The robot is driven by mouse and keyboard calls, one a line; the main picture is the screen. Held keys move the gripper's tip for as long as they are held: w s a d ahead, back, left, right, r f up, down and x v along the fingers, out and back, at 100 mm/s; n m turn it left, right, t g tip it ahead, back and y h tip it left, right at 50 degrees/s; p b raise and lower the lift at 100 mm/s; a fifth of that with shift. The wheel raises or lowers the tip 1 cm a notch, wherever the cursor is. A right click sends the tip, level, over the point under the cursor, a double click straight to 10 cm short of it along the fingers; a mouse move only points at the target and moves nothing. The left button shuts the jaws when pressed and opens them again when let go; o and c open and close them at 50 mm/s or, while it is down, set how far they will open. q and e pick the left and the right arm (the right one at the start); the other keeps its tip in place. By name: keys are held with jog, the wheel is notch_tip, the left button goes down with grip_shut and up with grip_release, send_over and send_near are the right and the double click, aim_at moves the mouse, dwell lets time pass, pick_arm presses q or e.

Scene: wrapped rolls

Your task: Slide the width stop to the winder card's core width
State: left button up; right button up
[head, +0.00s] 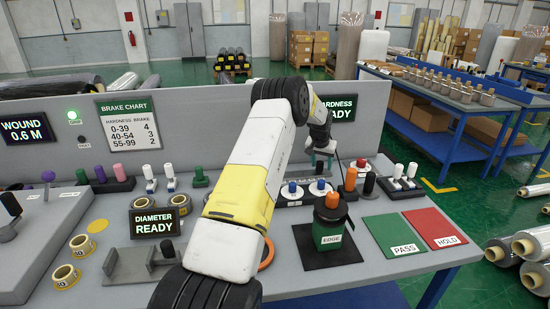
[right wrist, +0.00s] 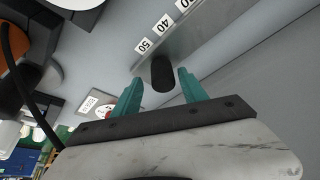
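My right arm crosses the middle of the head view, and my right gripper (head: 323,158) is low by the back panel, below the hardness display. In the right wrist view my right gripper (right wrist: 159,84) is open, with a gap between its teal fingers. A black round knob (right wrist: 162,73), seemingly the width stop, shows between the fingertips, with space on both sides. It is beside a grey scale rail (right wrist: 180,45) with labels 50, 40 and a partly cut-off one. I cannot pick out the winder card's core width. My left gripper is not in view.
The brake chart (head: 129,122) and hardness display (head: 338,108) are on the back panel. A black-and-green EDGE fixture (head: 330,225), green PASS mat (head: 394,234) and red HOLD mat (head: 435,228) lie at right. The diameter display (head: 155,224) and tape rolls (head: 66,276) are at left.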

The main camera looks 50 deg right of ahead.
jog(key=v, duration=0.7)
jog(key=shift+r, duration=0.4)
jog(key=shift+a, duration=0.15)
